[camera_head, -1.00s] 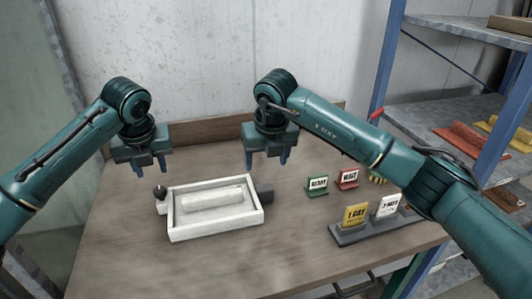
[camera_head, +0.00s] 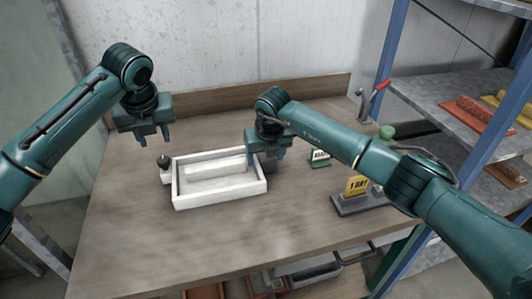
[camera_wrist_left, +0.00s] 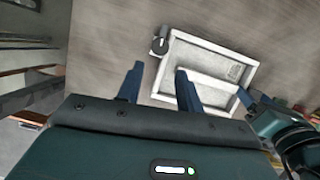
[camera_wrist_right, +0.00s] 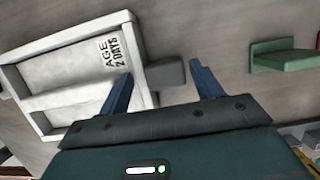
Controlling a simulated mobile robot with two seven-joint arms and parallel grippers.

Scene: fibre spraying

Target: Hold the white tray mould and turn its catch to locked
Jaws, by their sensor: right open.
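The white tray mould (camera_head: 178,195) lies on the table. Its "AGE 2 DAYS" marking shows in the right wrist view (camera_wrist_right: 60,40). A dark round knob, seemingly the catch (camera_head: 163,161), sits at its left end, also seen in the left wrist view (camera_wrist_left: 159,43). My left gripper (camera_head: 152,138) is open and empty above and behind the knob. My right gripper (camera_head: 268,160) is open at the tray's right end. In the right wrist view a grey block (camera_wrist_right: 168,72) at that end lies in line with the gap between its fingers; contact cannot be told.
A metal shelf (camera_head: 430,100) with red and yellow pieces stands further right. The table front is clear.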

